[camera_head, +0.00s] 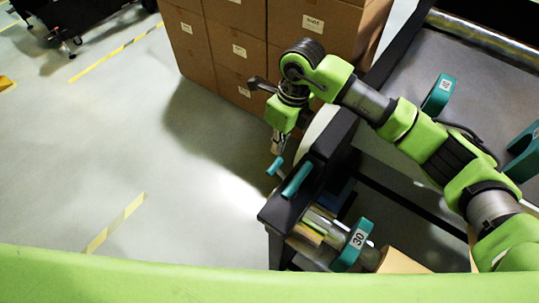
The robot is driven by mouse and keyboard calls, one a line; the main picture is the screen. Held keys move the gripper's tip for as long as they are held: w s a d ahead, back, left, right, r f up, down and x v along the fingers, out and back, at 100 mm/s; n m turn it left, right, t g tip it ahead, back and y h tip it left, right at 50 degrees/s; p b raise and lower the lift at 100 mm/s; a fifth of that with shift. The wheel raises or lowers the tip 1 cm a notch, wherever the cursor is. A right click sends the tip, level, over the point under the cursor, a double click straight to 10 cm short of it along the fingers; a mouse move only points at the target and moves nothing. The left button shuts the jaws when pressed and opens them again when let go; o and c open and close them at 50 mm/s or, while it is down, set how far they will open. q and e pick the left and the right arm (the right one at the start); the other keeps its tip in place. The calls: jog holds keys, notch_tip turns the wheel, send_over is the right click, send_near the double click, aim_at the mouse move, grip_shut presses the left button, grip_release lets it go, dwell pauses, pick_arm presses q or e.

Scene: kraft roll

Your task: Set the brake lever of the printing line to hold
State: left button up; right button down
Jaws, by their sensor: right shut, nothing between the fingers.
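My right arm reaches in from the right, and its gripper (277,147) points down, shut and empty. Just below the fingertips is a small teal handle (275,166) at the outer side of the machine's black end frame (318,160). A longer teal bar (297,179) lies on top of that frame, slightly right of the handle. I cannot tell for sure which teal part is the brake lever, nor whether the fingertips touch the handle. My left gripper is not in view.
A teal bracket marked 30 (357,241) sits by rollers at the lower right. More teal brackets (439,95) stand on the machine's grey bed (480,75). Stacked cardboard boxes (237,40) stand behind my gripper. The floor (110,140) to the left is mostly clear.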

aim_at(281, 162)
jog(key=shift+n+t+h, duration=0.3)
jog(key=shift+h, duration=0.3)
jog(key=f, duration=0.3)
jog(key=f+p, duration=0.1)
jog(key=f, duration=0.2)
jog(key=w+f+p, duration=0.1)
jog(key=f, duration=0.2)
jog(key=shift+d+f, duration=0.3)
jog(key=shift+f, duration=0.05)
jog(key=shift+w+d, duration=0.1)
jog(key=shift+d, duration=0.05)
